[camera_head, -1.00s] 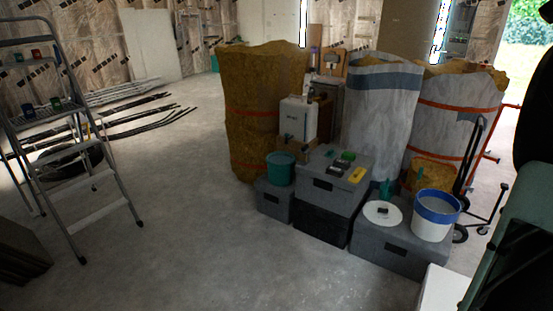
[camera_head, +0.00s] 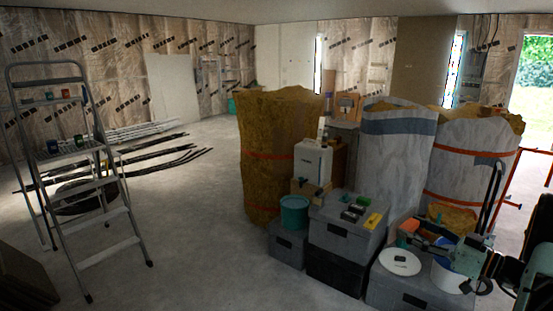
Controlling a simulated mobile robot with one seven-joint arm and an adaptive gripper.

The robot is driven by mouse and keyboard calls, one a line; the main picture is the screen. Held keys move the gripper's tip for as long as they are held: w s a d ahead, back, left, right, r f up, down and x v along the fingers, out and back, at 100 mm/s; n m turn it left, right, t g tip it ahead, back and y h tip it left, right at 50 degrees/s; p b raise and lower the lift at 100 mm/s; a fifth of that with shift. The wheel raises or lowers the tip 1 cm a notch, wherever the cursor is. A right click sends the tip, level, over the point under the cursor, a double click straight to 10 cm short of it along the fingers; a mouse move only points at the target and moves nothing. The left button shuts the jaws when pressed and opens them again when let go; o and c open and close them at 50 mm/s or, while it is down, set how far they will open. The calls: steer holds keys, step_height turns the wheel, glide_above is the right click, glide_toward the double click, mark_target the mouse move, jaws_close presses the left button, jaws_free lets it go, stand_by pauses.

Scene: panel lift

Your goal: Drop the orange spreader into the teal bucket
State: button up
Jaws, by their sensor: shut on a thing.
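The teal bucket (camera_head: 294,213) stands upright on a low grey box, left of the larger grey box. My gripper (camera_head: 414,236) is at the right, above the front-right grey box. It is shut on the orange spreader (camera_head: 408,227), a small orange block shape at its fingertips. The spreader is well to the right of the bucket and apart from it. My gripper and wrist partly cover the spreader's lower part and the white bucket behind. The inside of the teal bucket is mostly hidden by its rim.
A grey box (camera_head: 341,238) between gripper and bucket bears small black and green items and a yellow one (camera_head: 373,220). A white disc (camera_head: 400,262) and white bucket (camera_head: 447,277) sit on the front-right box. A white canister (camera_head: 312,161) stands behind. A stepladder (camera_head: 72,165) is left; floor between is clear.

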steer(key=s+a+f+n+g+y, duration=0.1)
steer(key=s+a+f, duration=0.4)
steer(key=a+f, duration=0.2)
steer(key=s+a+f+n+g+y, duration=0.2)
steer(key=s+a+f, duration=0.3)
steer(key=a, duration=0.4)
steer(key=shift+a+f, duration=0.15)
steer(key=shift+f, duration=0.7)
